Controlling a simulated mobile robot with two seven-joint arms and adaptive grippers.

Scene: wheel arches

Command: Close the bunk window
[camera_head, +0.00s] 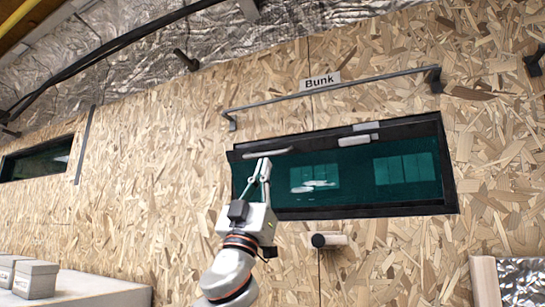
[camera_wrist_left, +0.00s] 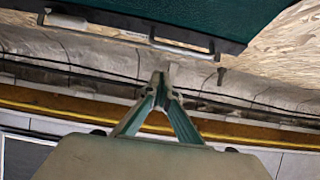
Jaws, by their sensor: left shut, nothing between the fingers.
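The bunk window (camera_head: 405,165) is a wide pane of teal glass in a black frame, set in the chipboard wall under the "Bunk" label (camera_head: 320,80). A black rail along its upper left carries a pale bar handle (camera_head: 265,151); this end seems to stand out from the wall, but how far I cannot tell. The left wrist view shows the teal pane (camera_wrist_left: 190,10) and the metal handle (camera_wrist_left: 181,46). My left gripper (camera_head: 262,166) is shut and empty just below the handle; its fingertips (camera_wrist_left: 160,82) look apart from it. My right gripper is out of view.
A metal rail (camera_head: 380,77) runs above the window. A short round peg (camera_head: 328,240) juts from the wall below it. A second dark window (camera_head: 38,158) is at the far left. Grey boxes (camera_head: 35,279) stand on a ledge at lower left.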

